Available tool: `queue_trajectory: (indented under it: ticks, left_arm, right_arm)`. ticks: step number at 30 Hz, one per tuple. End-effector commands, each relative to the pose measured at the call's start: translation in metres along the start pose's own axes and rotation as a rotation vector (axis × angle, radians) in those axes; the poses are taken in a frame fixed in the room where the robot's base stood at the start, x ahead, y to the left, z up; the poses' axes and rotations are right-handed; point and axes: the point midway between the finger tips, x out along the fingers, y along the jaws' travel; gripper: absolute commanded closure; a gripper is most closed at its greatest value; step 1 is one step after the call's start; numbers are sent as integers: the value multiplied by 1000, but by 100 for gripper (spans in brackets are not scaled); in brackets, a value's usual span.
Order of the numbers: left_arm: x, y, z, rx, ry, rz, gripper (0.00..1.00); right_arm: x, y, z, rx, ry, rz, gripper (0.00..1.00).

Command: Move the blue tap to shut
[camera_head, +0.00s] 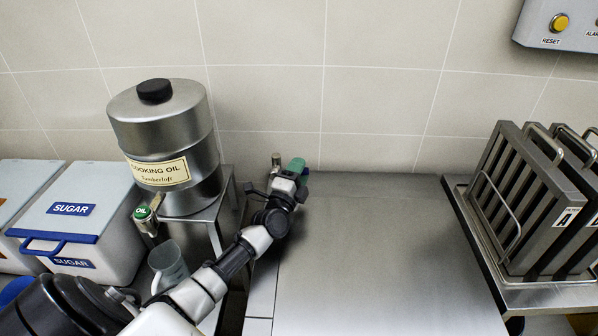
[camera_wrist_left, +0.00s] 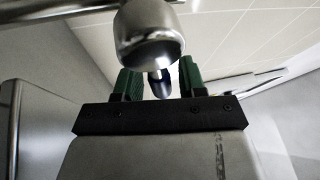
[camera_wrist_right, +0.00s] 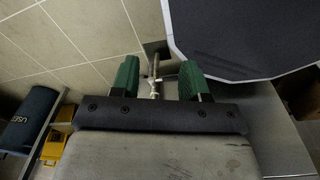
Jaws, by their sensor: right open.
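The blue tap (camera_wrist_left: 160,84) shows in the left wrist view as a dark blue handle below a rounded metal body (camera_wrist_left: 150,35). My left gripper (camera_wrist_left: 160,88) is open, with its green fingers on either side of the handle and visible gaps between. In the head view, my left gripper (camera_head: 296,172) is beside a small metal fitting (camera_head: 276,161) near the wall, and the blue handle is hidden there. My right gripper (camera_wrist_right: 158,82) is open in the right wrist view, with a thin metal fitting (camera_wrist_right: 154,80) seen beyond its fingers. It is out of the head view.
A cooking oil drum (camera_head: 165,140) with a green OIL tap (camera_head: 142,213) stands left of my left arm. A bare steel counter (camera_head: 385,250) lies right of my left gripper. A rack of panels (camera_head: 540,200) stands at the right.

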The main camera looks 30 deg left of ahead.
Motion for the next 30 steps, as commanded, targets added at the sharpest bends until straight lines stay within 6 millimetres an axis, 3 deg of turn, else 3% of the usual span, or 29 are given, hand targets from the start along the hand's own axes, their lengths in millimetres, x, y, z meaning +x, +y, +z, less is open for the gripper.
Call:
queue_trajectory:
  ticks: [1, 8, 20, 30]
  left_arm:
    - [0, 0, 0, 0, 0, 0, 67]
    - [0, 0, 0, 0, 0, 0, 100]
    - [0, -1, -1, -25, -5, -10, 100]
    - [2, -14, 1, -207, -44, -91, 100]
  right_arm:
    - [0, 0, 3, 0, -5, 0, 55]
    - [-1, -2, 12, 0, -20, -2, 55]
    - [-2, -2, 10, -1, -17, -2, 55]
    - [-8, -1, 8, -1, -14, -2, 55]
